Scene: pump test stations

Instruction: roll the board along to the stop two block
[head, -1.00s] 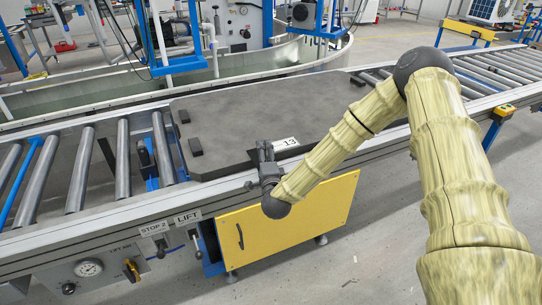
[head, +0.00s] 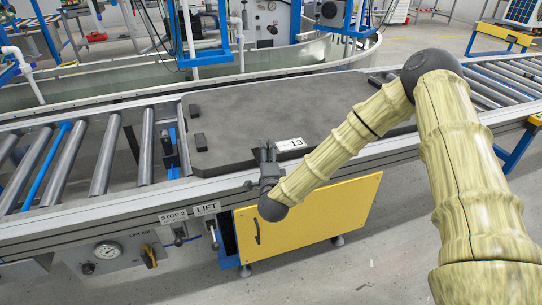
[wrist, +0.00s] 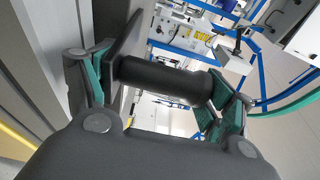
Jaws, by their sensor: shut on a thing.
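The board (head: 255,105) is a large dark grey plate with cut corners, lying flat on the roller conveyor with a white "13" label (head: 290,144) at its near edge. The stop two block (head: 168,148), dark with blue parts, stands among the rollers just left of the board, above the STOP 2 sign; a small gap seems to show between them. My gripper (head: 267,154) is at the board's near edge, beside the label. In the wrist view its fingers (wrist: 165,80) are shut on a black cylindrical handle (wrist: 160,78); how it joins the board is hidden.
Bare rollers (head: 105,160) run on to the left. The conveyor's front rail carries STOP 2 and LIFT (head: 206,208) signs with small levers below. A yellow panel (head: 310,215) hangs under the rail. A long tank (head: 130,85) stands behind.

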